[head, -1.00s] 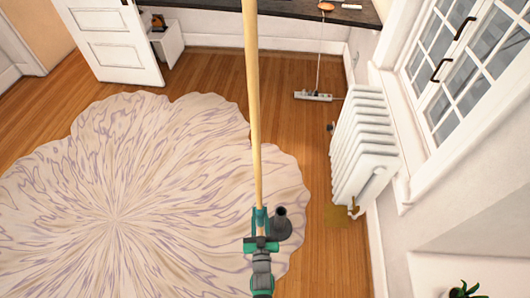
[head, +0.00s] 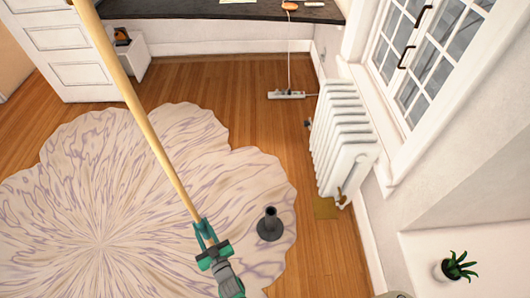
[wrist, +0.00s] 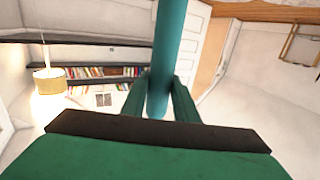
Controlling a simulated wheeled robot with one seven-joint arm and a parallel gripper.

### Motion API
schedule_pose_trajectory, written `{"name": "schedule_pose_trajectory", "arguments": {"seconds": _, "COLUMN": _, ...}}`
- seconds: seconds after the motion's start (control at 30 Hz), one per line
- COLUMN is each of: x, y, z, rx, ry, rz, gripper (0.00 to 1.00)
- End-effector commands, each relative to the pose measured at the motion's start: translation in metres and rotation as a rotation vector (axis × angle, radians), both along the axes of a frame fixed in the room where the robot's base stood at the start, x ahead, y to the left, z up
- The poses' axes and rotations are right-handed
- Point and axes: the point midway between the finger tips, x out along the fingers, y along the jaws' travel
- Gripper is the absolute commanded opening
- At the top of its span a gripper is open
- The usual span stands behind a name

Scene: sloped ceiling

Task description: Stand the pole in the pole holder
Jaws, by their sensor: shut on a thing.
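The pole (head: 145,125) is long and pale wooden, with a teal section at its lower end. My gripper (head: 204,234) is shut on that teal section, which also shows between the fingers in the wrist view (wrist: 167,55). In the head view the pole leans up and to the left from my gripper. The pole holder (head: 270,225) is a dark round base with a short upright tube, standing near the right edge of the rug. My gripper and the pole are to its left, apart from it in the picture. The pole's bottom tip cannot be made out.
A pale, wavy-edged rug (head: 95,210) covers much of the wooden floor (head: 250,110). A white radiator (head: 342,140) stands by the window wall at right. A power strip (head: 286,95) lies near the dark shelf (head: 210,10). A white door (head: 70,50) stands at upper left.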

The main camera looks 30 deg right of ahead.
Motion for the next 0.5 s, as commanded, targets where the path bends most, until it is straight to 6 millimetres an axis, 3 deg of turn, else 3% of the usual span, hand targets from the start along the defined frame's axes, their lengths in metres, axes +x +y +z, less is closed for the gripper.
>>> {"name": "schedule_pose_trajectory", "arguments": {"seconds": 0.23, "x": 0.047, "y": -0.084, "z": 0.051, "rx": 0.008, "ry": -0.008, "rz": -0.16, "gripper": 0.0}}
{"name": "schedule_pose_trajectory", "arguments": {"seconds": 0.5, "x": 0.066, "y": -0.199, "z": 0.109, "rx": 0.004, "ry": -0.009, "rz": -0.359, "gripper": 0.0}}
